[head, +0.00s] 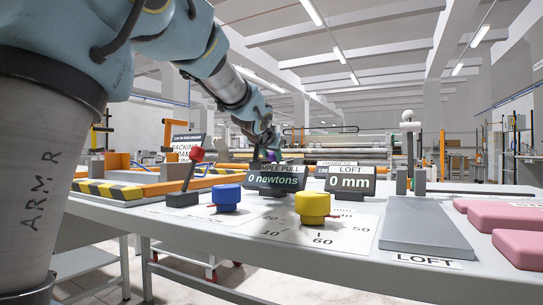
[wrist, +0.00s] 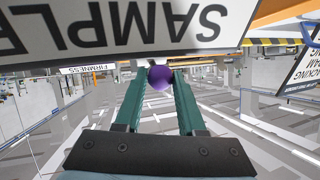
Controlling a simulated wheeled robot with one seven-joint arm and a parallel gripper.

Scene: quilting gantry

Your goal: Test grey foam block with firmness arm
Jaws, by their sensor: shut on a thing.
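My gripper (wrist: 160,74) is shut on a purple ball-shaped knob (wrist: 160,79), which sits between the tips of its green fingers. What the knob is fixed to is hidden. In the head view my gripper (head: 265,152) is at the back of the bench, behind the display reading "0 newtons" (head: 275,180). A flat grey slab (head: 425,222) lies on the bench by the "LOFT" label; I cannot tell if it is foam or a plate. A "FIRMNESS" sign (wrist: 88,69) shows upside down in the wrist view; the firmness arm itself is not clearly visible.
Several pink blocks (head: 505,217) lie at the right of the bench (head: 350,265). Blue (head: 227,198) and yellow (head: 312,207) dials and a red-knobbed lever (head: 190,175) stand in front. The "LOFT" display (head: 350,182) reads 0 mm. A "SAMPLE" sign (wrist: 130,28) hangs close over my fingers.

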